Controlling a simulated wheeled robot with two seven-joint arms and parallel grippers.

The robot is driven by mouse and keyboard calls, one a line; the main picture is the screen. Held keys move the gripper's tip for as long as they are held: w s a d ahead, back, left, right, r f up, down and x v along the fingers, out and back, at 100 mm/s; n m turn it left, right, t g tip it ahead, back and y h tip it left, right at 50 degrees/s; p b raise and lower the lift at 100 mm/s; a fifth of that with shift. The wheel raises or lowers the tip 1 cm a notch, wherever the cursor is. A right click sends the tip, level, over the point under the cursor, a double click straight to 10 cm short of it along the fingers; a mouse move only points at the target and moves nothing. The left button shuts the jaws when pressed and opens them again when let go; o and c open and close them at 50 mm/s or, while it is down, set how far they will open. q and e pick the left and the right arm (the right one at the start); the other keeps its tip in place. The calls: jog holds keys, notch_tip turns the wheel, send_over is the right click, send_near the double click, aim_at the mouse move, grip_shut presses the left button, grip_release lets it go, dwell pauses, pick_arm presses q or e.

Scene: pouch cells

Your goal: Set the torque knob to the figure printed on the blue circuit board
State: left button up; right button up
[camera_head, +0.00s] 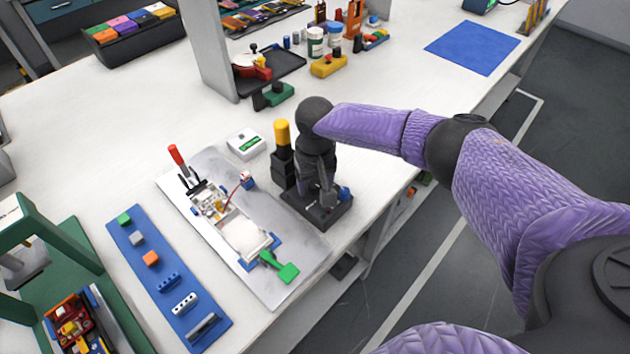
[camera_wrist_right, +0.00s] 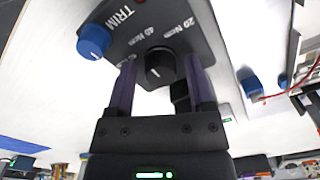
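The black torque knob (camera_wrist_right: 160,68) sits on a dark control box (camera_head: 318,212), with "40 Ncm" and "20 Ncm" printed by it in the right wrist view. Its small white mark is too small to read surely. A blue knob (camera_wrist_right: 94,41) marked "TRIM" is beside it; the blue knob also shows in the head view (camera_head: 344,193). My right gripper (camera_wrist_right: 160,72) has its fingers on either side of the black knob, with gaps showing. I cannot surely pick out the blue circuit board, and no figure on it is legible. My left gripper is out of view.
A yellow-topped black tool (camera_head: 282,135) stands right beside the box. A metal plate (camera_head: 300,262) with a fixture and white pouch lies to the left. A small white device (camera_head: 245,144) is behind. The table's front edge is close to the box.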

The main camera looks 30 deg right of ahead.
grip_shut()
jog(key=shift+r+n+p, duration=0.15)
jog(key=shift+n+p, duration=0.6)
jog(key=shift+n, duration=0.05)
jog(key=shift+n+p, duration=0.4)
jog(key=shift+n, duration=0.5)
jog(key=n, duration=0.3)
jog(key=shift+p, duration=0.35)
jog(key=shift+n, duration=1.6)
